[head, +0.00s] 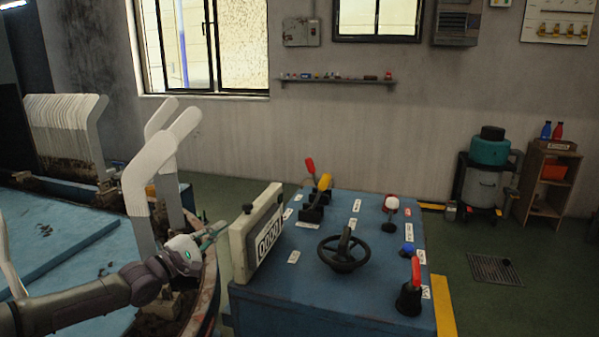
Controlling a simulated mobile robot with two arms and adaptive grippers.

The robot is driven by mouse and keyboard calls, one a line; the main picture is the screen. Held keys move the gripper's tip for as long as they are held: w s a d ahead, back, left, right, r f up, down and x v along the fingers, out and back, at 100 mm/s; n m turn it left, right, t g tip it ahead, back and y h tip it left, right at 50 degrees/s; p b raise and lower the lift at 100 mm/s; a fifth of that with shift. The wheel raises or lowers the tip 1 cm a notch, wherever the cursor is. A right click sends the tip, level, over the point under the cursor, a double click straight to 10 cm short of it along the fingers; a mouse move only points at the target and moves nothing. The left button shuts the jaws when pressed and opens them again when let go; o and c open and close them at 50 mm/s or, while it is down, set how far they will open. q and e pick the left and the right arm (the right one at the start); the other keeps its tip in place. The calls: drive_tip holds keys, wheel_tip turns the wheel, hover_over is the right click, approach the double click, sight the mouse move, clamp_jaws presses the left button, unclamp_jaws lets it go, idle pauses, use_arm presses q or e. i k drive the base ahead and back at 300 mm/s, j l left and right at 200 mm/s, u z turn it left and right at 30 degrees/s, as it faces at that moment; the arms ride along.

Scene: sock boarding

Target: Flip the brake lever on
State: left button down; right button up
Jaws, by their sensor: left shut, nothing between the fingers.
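The blue control console (375,318) stands right of centre and carries several levers. A red-handled lever (416,272) stands upright at its near right corner. A second red-tipped lever (311,169) and a yellow-tipped lever (323,186) stand at its far left. The labels are too small to read, so I cannot tell which is the brake lever. My left gripper (215,232) is shut and empty, just left of the white counter box (238,252) on the console's left edge. It is apart from all the levers. My right gripper is not in view.
White sock boards (150,165) rise behind my left arm. Open floor lies right of the console, before a teal-topped machine (487,175) and a wooden shelf (552,170).

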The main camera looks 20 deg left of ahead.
sight(308, 161)
drive_tip(key=i, duration=1)
